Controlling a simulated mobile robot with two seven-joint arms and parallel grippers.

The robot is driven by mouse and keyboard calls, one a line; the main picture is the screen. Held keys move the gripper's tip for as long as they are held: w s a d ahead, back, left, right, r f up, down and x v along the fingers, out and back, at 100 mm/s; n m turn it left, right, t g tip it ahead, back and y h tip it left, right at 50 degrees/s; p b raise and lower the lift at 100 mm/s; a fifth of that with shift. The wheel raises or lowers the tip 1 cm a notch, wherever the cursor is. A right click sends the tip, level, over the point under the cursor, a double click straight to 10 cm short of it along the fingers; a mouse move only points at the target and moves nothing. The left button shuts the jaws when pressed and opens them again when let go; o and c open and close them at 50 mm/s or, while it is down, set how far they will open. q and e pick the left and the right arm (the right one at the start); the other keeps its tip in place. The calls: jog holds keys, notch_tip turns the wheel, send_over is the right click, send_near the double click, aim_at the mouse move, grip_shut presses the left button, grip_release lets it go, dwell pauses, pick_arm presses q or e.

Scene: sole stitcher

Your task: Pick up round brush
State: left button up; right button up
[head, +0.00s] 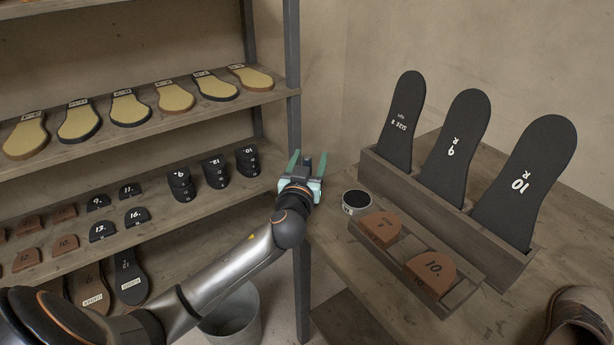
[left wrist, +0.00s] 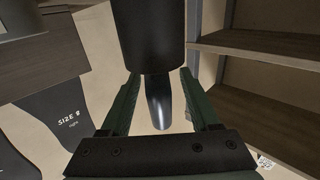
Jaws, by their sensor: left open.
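I cannot make out the round brush for certain. My left gripper (head: 307,163) is open and empty in the head view, beside the shelf post, above and left of this item. In the left wrist view a black cylinder (left wrist: 150,35) with a shiny rounded end lies in line with the open fingers (left wrist: 160,85); I cannot tell what it is. My right gripper is not in view.
A wooden holder (head: 375,175) with several black insole templates stands on the bench (head: 345,245). Brown heel pieces (head: 430,272) sit in a low tray. Shelves (head: 170,120) with soles and heels fill the left. A shoe (head: 580,320) is at the right. A bucket (head: 235,315) stands below.

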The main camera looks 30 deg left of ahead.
pick_arm(q)
grip_shut()
dwell(0.4)
jog(key=shift+r, duration=0.15)
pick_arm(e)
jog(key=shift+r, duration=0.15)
